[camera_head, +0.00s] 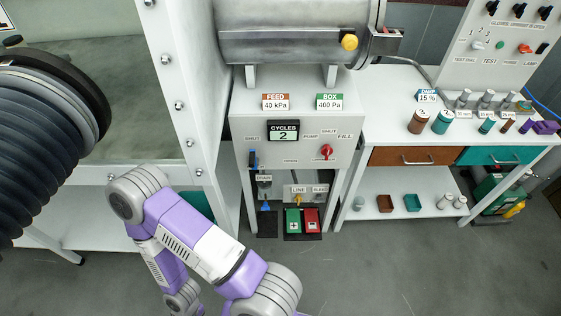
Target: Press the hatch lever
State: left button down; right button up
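A large grey metal cylinder (290,32) lies across the top of the white cabinet. A yellow knob (349,42) stands out at its right end. Next to it is a grey bracket (384,42) with a dark bar and a small red end. No label marks the hatch lever; the knob and bar look like parts of it, but I cannot tell which is the lever. One of my purple and white arms is folded low in the middle, well below and left of the knob. Neither gripper shows.
A black ribbed glove sleeve (45,140) fills the left beside a white bolted frame (182,110). The cabinet panel (240,128) carries a cycles display (284,130) and a red knob (326,152). Green and red pedals (293,221) stand below. A bench (400,95) with jars is at right.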

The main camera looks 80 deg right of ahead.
aim_at(254, 160)
jog(key=z, duration=1.9)
